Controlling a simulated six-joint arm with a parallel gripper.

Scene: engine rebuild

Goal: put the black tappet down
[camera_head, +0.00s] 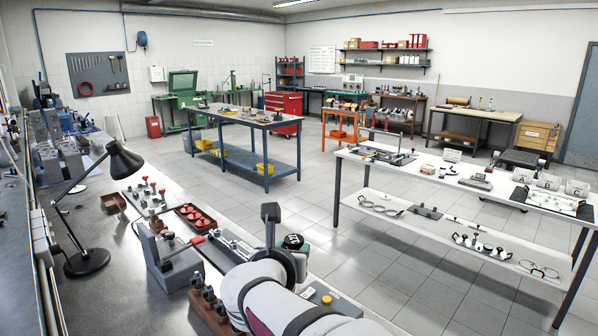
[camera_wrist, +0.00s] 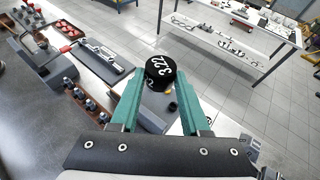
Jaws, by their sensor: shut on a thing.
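The black tappet (camera_wrist: 160,68) is a short black cylinder with white numerals on its flat top. My gripper (camera_wrist: 158,88) is shut on it in the wrist view, with a green finger on each side. In the head view the tappet (camera_head: 293,242) shows as a black disc with white marks, above the right side of the steel bench, near the dark end of my arm. The tappet's lower part and any gap between it and what is below are hard to tell.
A brown rack (camera_head: 205,308) with several dark pieces stands in front. A black lamp (camera_head: 87,262) stands at the left. A white table (camera_head: 450,180) is across the aisle.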

